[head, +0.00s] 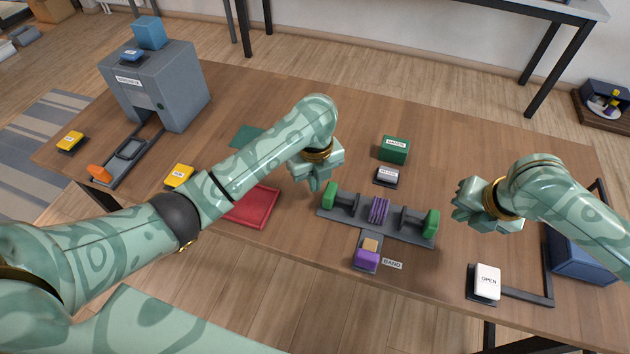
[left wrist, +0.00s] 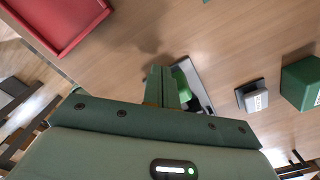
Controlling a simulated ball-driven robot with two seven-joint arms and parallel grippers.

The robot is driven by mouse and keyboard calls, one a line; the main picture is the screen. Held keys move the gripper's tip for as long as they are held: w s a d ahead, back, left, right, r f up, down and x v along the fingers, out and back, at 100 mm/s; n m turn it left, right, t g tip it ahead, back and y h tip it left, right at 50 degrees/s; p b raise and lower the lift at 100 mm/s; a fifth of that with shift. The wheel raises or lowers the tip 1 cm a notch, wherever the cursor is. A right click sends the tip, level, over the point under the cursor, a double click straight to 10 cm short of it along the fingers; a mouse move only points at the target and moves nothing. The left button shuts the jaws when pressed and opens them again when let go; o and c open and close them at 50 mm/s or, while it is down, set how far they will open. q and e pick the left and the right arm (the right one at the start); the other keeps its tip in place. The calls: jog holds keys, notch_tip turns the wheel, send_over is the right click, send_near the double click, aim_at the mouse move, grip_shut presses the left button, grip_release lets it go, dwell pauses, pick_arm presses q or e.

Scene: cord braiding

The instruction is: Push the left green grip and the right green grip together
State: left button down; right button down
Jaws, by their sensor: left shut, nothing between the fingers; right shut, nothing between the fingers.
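The left green grip (head: 329,194) stands upright at the left end of a dark grey braiding fixture (head: 348,215). The right green grip (head: 431,222) stands at its right end. A purple wound bundle (head: 379,210) sits between them, with a gap on each side. My left gripper (head: 315,186) is shut and empty, just left of the left grip. In the left wrist view its fingers (left wrist: 161,86) partly hide the green grip (left wrist: 183,84); I cannot tell whether they touch. My right gripper (head: 459,214) is shut and empty, to the right of the right grip, apart from it.
A purple block (head: 367,258) sits at the fixture's front, beside a "BAND" label. Behind stand a green box (head: 394,149) and a grey button (head: 387,176). A red tray (head: 253,206) lies left. A white "OPEN" button (head: 486,281) and blue bin (head: 580,262) are right.

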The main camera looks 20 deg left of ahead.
aim_at(331, 188)
pick_arm(q)
jog(key=shift+f, duration=0.4)
jog(key=shift+d, duration=0.1)
jog(key=shift+d, duration=1.8)
pick_arm(e)
jog(key=shift+f, duration=2.75)
